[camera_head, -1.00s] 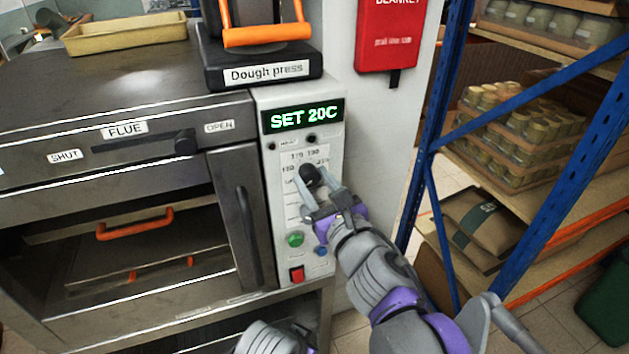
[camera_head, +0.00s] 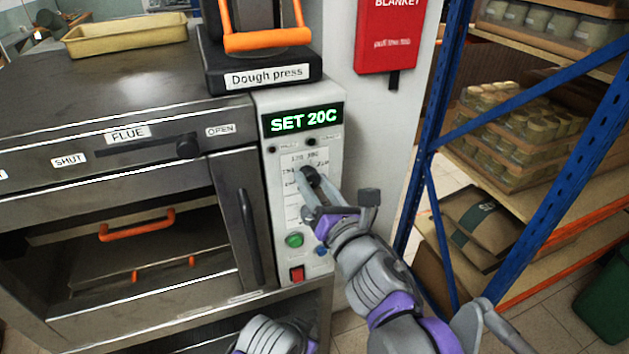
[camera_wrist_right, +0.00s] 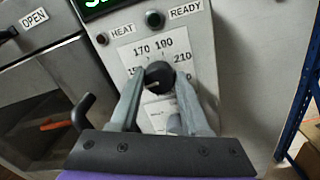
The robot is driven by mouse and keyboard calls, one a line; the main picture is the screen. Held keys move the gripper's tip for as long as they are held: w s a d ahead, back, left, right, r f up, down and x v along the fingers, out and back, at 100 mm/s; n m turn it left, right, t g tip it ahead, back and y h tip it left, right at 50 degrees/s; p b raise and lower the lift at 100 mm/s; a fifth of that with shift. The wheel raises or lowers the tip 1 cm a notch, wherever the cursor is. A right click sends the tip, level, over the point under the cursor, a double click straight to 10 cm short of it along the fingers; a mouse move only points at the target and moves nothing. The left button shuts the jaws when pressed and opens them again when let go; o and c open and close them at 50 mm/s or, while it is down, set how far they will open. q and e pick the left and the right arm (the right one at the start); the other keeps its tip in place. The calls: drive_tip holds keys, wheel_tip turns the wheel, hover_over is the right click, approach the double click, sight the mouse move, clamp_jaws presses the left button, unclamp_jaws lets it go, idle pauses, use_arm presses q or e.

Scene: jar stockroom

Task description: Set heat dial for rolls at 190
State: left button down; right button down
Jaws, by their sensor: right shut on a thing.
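The heat dial is a black round knob (camera_head: 310,174) on the oven's pale control panel (camera_head: 272,190). In the right wrist view the knob (camera_wrist_right: 158,77) sits below a printed scale (camera_wrist_right: 160,50) with 170, 190 and 210 legible. Its pale mark points to the lower left. My right gripper (camera_head: 312,184) is shut on the knob, one finger on each side, also in the right wrist view (camera_wrist_right: 158,92). The green display (camera_head: 303,118) reads SET 20C. My left gripper is not in view; only part of my left arm shows at the bottom.
A green button (camera_head: 294,240), a blue button (camera_head: 321,250) and a red switch (camera_head: 297,273) sit lower on the panel. The oven door handle (camera_head: 248,235) is just left. A blue shelf frame (camera_head: 420,150) stands to the right. The dough press (camera_head: 262,70) is above.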

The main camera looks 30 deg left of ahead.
drive_tip(key=m, duration=0.5)
drive_tip(key=shift+m, duration=0.4)
drive_tip(key=m, duration=0.6)
drive_tip(key=shift+f+m, duration=0.15)
drive_tip(key=shift+m, duration=0.15)
drive_tip(key=m, duration=0.3)
drive_tip(key=m+t+b, duration=0.1)
drive_tip(key=m, duration=0.2)
drive_tip(key=shift+f+h, duration=0.1)
drive_tip(key=shift+h, duration=0.2)
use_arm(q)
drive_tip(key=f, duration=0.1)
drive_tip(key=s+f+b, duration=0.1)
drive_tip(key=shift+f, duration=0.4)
use_arm(e)
drive_tip(key=m, duration=0.6)
drive_tip(key=shift+c, duration=1.8)
unclamp_jaws()
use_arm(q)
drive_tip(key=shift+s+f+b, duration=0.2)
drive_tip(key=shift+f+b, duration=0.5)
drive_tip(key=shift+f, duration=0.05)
use_arm(e)
drive_tip(key=v, duration=1)
drive_tip(key=shift+s+d, duration=0.25)
drive_tip(key=shift+s, duration=0.1)
